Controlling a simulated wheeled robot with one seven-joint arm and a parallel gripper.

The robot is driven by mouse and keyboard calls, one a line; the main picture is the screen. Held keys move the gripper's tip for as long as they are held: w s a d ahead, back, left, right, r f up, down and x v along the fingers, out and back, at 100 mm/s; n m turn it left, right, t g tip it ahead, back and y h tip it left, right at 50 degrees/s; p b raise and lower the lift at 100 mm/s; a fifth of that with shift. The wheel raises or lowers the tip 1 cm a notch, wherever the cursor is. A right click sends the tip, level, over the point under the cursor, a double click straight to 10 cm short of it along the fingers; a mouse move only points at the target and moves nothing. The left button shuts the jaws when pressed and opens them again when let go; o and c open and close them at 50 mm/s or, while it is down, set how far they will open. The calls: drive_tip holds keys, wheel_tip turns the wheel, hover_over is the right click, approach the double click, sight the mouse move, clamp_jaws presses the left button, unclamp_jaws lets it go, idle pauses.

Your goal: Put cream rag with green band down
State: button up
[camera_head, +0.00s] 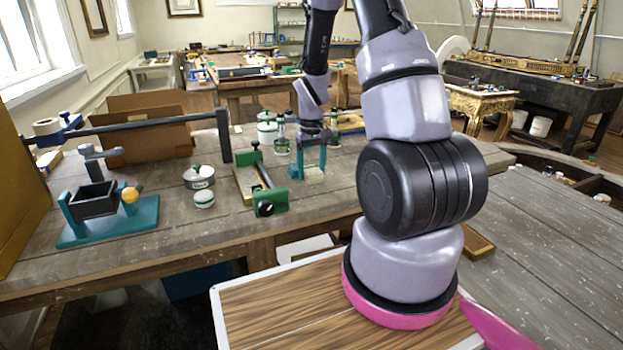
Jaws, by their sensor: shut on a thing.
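My gripper (312,164) is across the workbench, pointing down, with its teal fingers just above the bench top. It is shut on a small cream piece that shows at and below the fingertips, which I take to be the cream rag with green band (314,175). The rag is small in view and partly covered by the fingers. Its green band cannot be made out clearly, and I cannot tell whether the rag touches the bench (150,243).
A green-ended clamp (268,197) stands just left of my gripper. Green-lidded tins (199,177) and a teal-based device (96,212) stand further left. White-and-green canisters (267,130) are close behind. The bench right of my gripper looks mostly clear.

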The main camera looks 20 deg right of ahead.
drive_tip(key=shift+f, duration=1.5)
drive_tip(key=o, duration=1.2)
drive_tip(key=shift+f, duration=0.15)
wheel_tip(320, 180, up, 12)
drive_tip(key=shift+r, duration=0.15)
wheel_tip(320, 180, up, 10)
drive_tip(key=m+t, duration=0.1)
drive_tip(key=t, duration=0.1)
hover_over(312, 170)
drive_tip(key=s+a, duration=0.2)
drive_tip(key=s, duration=0.1)
drive_tip(key=s+a+r+m+t+y, duration=0.1)
drive_tip(key=s+a+r+t, duration=0.1)
drive_tip(key=s+r, duration=0.5)
drive_tip(key=s+a+r+m+t+y, duration=0.1)
drive_tip(key=s+a+r+m+t, duration=0.1)
drive_tip(key=s+r, duration=0.6)
drive_tip(key=shift+s+a+t, duration=0.6)
drive_tip(key=shift+s+a, duration=0.3)
drive_tip(key=shift+a, duration=0.05)
